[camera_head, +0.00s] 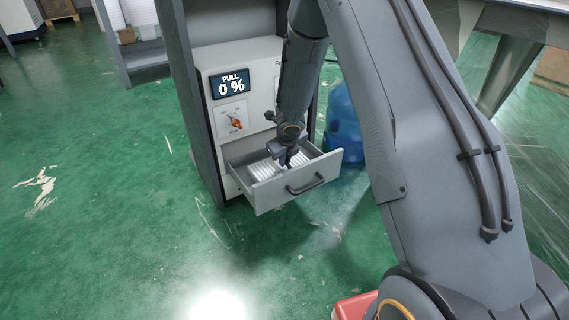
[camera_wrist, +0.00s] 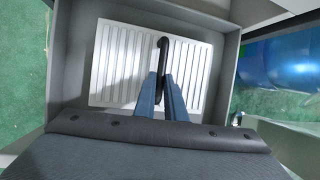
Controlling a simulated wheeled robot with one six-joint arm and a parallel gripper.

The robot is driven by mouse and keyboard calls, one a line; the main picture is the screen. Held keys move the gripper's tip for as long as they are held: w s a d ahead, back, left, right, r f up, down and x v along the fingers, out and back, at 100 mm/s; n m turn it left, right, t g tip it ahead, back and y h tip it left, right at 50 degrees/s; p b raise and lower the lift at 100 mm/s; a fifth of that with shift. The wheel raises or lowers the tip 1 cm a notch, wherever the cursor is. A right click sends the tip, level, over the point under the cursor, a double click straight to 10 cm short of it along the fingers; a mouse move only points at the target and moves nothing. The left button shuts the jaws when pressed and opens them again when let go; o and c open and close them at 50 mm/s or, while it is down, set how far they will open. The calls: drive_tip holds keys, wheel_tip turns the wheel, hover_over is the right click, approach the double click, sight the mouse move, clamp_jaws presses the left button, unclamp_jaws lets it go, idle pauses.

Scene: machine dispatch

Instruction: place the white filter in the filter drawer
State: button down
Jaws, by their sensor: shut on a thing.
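The filter drawer (camera_head: 273,198) is pulled out from the grey machine, open at the top, with a dark handle on its front. The white ribbed filter (camera_head: 262,170) lies within the drawer's walls. In the wrist view the filter (camera_wrist: 112,65) is framed by the grey drawer walls (camera_wrist: 70,55); whether it rests fully on the floor I cannot tell. My gripper (camera_head: 289,160) reaches down into the drawer from above. In the wrist view its fingers (camera_wrist: 166,88) are shut on the black loop handle (camera_wrist: 163,50) of the filter.
A blue rounded container (camera_head: 343,125) stands just right of the drawer. The green floor (camera_head: 120,220) at left is clear. A red object (camera_head: 352,307) lies at the bottom edge.

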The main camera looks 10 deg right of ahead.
idle(0.3)
drive_tip(key=c, duration=1.8)
unclamp_jaws()
drive_tip(key=shift+r, duration=0.1)
